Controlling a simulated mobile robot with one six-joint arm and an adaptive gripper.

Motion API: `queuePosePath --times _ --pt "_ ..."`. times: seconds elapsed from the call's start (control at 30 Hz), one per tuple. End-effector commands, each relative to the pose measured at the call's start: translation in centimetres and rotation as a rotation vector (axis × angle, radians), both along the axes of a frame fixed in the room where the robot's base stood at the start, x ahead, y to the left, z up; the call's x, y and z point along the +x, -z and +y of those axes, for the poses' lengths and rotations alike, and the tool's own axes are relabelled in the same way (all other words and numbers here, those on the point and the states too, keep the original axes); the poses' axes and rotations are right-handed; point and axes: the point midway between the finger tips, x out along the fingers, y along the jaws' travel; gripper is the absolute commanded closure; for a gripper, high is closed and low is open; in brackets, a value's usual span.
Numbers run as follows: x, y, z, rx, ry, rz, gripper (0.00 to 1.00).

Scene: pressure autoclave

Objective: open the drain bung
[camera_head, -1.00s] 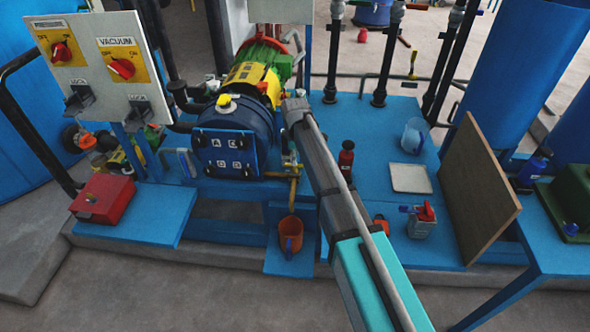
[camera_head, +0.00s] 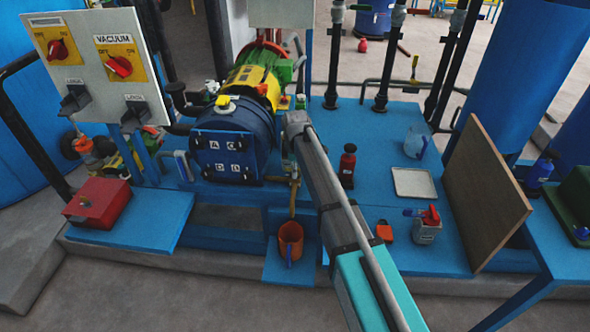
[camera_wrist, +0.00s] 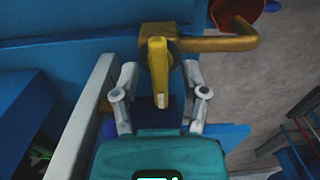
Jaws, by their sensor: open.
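In the wrist view a yellow lever (camera_wrist: 158,72), which looks like the drain bung's handle, sits on a brass pipe (camera_wrist: 225,43). My gripper (camera_wrist: 160,82) is open, with one finger on each side of the lever. Gaps show between the lever and both fingers, and nothing is held. In the head view the brass pipe (camera_head: 293,195) hangs below the blue pump's front, just left of my arm. My gripper and the lever are mostly hidden behind my arm there.
The blue pump body (camera_head: 230,150) is close on the left. A dark red bottle (camera_head: 347,165), a white tray (camera_head: 414,183) and a brown board (camera_head: 485,195) are right of my arm. The floor in front is clear.

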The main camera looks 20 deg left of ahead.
Motion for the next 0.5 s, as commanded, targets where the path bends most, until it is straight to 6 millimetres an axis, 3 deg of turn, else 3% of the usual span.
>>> queuePosePath --times 0.07,0.33,0.5 --pt "0.01 -0.01 -0.02 0.0 0.0 0.0 0.47" --pt "0.03 0.0 -0.04 0.0 0.001 0.0 0.97" --pt "0.03 0.0 -0.07 0.0 0.001 0.0 1.0"
